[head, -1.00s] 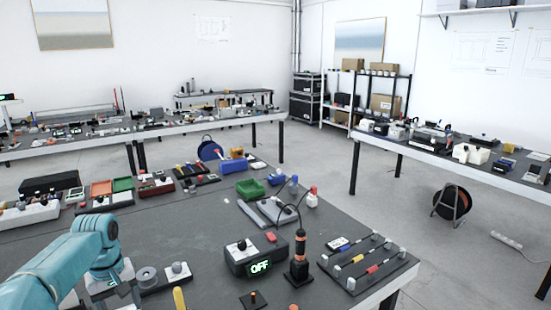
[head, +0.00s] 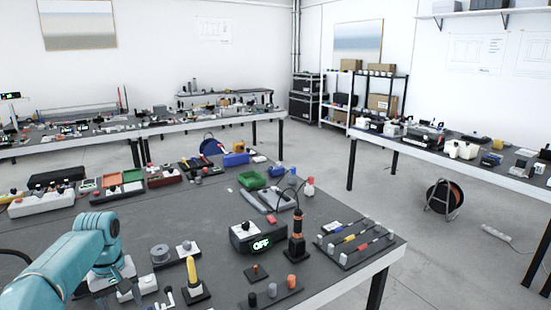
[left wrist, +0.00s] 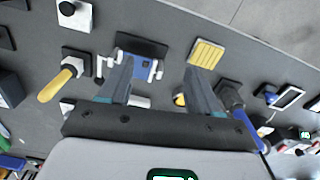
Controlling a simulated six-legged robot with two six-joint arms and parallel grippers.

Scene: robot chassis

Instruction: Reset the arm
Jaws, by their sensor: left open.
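My left arm (head: 75,260) is teal and bent over the near left of the dark workbench (head: 200,225) in the head view. Its fingers are not clear there. In the left wrist view my left gripper (left wrist: 157,78) is open and empty, its two fingers apart over the bench. A blue and white device (left wrist: 140,66) with a dark panel lies beyond and between the fingertips. A yellow ribbed block (left wrist: 206,54) is by the right finger, and a yellow-handled tool (left wrist: 62,78) is left of the left finger. My right gripper is out of view.
A black box with an OFF display (head: 256,238) and an orange-black tool on a stand (head: 297,240) stand on the bench. A rack of screwdrivers (head: 355,242) lies by the right edge. Bins and small parts line the back. The bench middle is fairly clear.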

